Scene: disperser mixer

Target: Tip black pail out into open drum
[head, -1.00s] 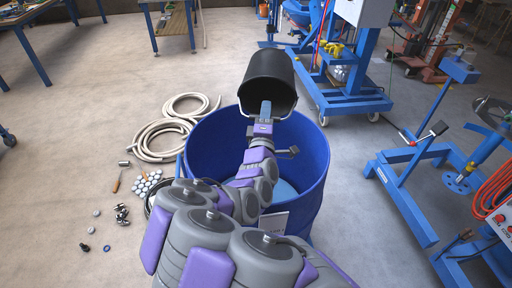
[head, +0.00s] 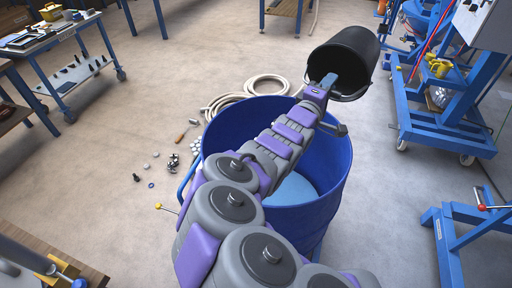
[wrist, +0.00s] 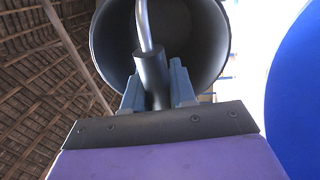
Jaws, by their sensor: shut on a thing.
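The black pail (head: 348,52) hangs tilted on its side past the far right rim of the open drum, its mouth turned toward me. My gripper (head: 322,84) is shut on the pail's handle. The wrist view shows the gripper fingers (wrist: 157,85) on either side of the handle's black grip (wrist: 152,72), with the pail mouth (wrist: 185,35) behind. The open blue drum (head: 335,190) stands upright below my arm, with light blue at its bottom. A blue curved surface, likely the drum (wrist: 295,90), fills the right of the wrist view. The pail's inside is dark; its contents cannot be told.
A coiled hose (head: 245,90) and small parts (head: 175,160) lie on the floor left of the drum. A blue wheeled machine frame (head: 425,115) stands at the right. A cart (head: 75,55) stands at the far left.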

